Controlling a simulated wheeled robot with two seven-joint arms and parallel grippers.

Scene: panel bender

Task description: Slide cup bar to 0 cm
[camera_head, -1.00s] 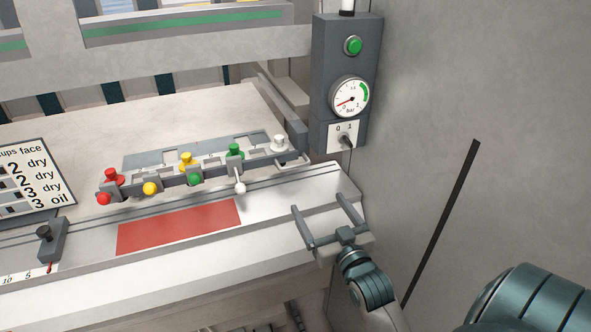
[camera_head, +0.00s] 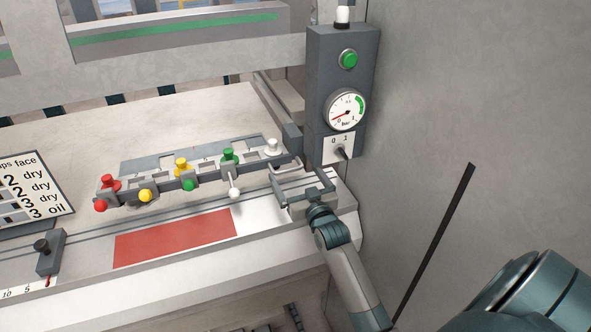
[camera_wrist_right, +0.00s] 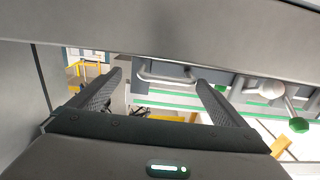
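The cup bar (camera_head: 208,178) is a dark grey rail across the bed, carrying red, yellow, green and white knobs and coloured cups. A pale loop handle (camera_head: 287,163) sits at its right end. My right gripper (camera_head: 295,171) is open just in front of this handle. In the right wrist view, the handle (camera_wrist_right: 166,78) shows between and beyond the two spread fingers (camera_wrist_right: 158,80); contact cannot be told. A scale (camera_head: 18,291) marked 10 and 5 lies at the lower left, with a red pointer near its right end. My left gripper is out of view.
A grey control box (camera_head: 343,90) with a green button, gauge and 0/1 switch stands just right of the bar's end. A red plate (camera_head: 175,238) lies in front of the bar. A black-knobbed block (camera_head: 49,255) stands at the left. A wall closes off the right.

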